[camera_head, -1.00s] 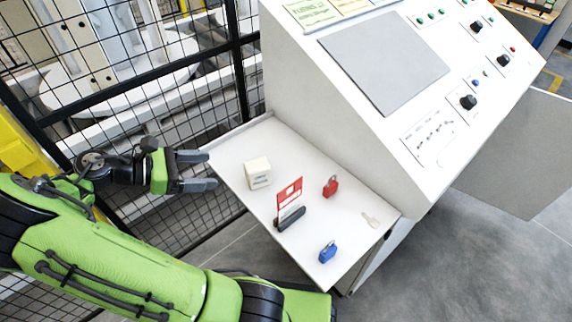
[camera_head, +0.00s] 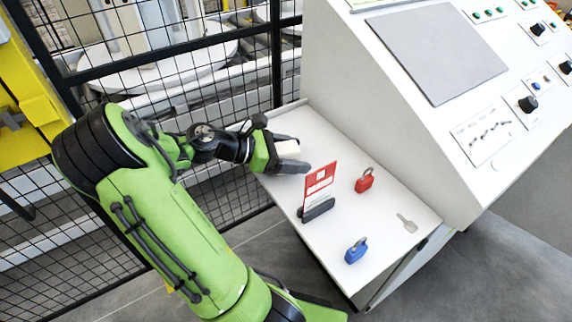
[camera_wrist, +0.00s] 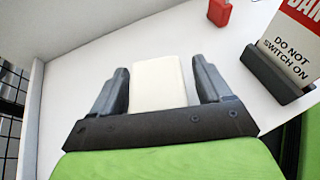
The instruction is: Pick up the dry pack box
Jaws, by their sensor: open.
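The dry pack box, a small off-white box (camera_head: 287,149), stands on the white shelf (camera_head: 372,218) of the control desk. In the wrist view the box (camera_wrist: 158,84) lies between the two dark fingers of my gripper (camera_wrist: 160,88), with a narrow gap on the left and on the right. In the head view my gripper (camera_head: 289,153) is at the box, and its fingers hide part of it. The gripper is open.
A red danger sign in a dark stand (camera_head: 318,192) is close to my gripper's right. A red padlock (camera_head: 364,180), a blue padlock (camera_head: 356,250) and a key (camera_head: 406,222) lie farther along the shelf. A mesh fence (camera_head: 215,90) and the sloped desk (camera_head: 400,110) border the shelf.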

